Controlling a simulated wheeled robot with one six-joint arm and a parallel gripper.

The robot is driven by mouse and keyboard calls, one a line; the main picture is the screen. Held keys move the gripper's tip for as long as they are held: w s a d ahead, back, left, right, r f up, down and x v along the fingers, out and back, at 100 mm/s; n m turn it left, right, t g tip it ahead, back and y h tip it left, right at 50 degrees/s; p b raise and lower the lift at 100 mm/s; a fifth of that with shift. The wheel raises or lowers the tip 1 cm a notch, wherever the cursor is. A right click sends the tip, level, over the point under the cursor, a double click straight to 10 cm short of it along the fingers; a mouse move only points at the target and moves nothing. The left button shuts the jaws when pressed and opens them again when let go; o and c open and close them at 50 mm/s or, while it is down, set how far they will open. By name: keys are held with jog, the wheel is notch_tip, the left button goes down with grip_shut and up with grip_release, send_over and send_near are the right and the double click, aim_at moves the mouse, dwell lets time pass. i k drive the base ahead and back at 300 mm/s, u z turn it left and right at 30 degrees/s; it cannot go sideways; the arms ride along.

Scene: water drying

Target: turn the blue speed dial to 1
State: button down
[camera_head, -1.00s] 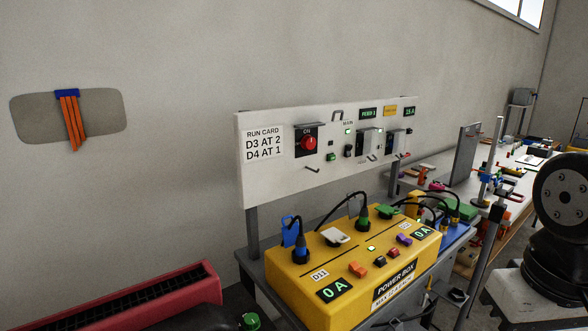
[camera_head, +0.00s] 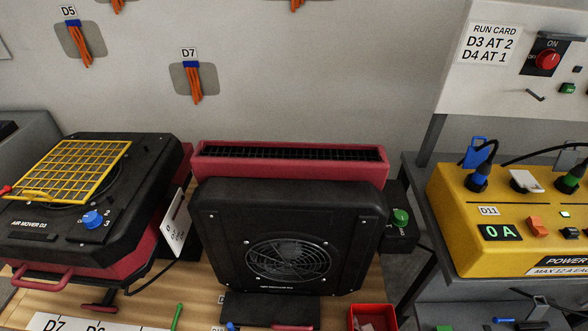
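The blue speed dial (camera_head: 93,220) sits on the top face of a black and red air mover (camera_head: 125,160) at the left, labelled AIR MOVER D3 as far as the small print reads. Small white numbers, among them a 3, are printed beside the dial. Its exact setting is too small to tell. A run card (camera_head: 490,43) on the white panel reads D3 AT 2 and D4 AT 1. A second black and red machine (camera_head: 290,235) with a round grille stands in the middle; no blue dial shows clearly on it. My gripper is not in view.
A yellow power box (camera_head: 455,235) reading 0 A stands at the right on a grey stand. A yellow grid (camera_head: 75,170) lies on the left air mover. A red bin (camera_head: 372,318) and a green stick (camera_head: 177,317) lie at the front of the wooden bench.

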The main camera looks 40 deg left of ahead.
aim_at(92, 219)
jog(key=u, duration=2.9)
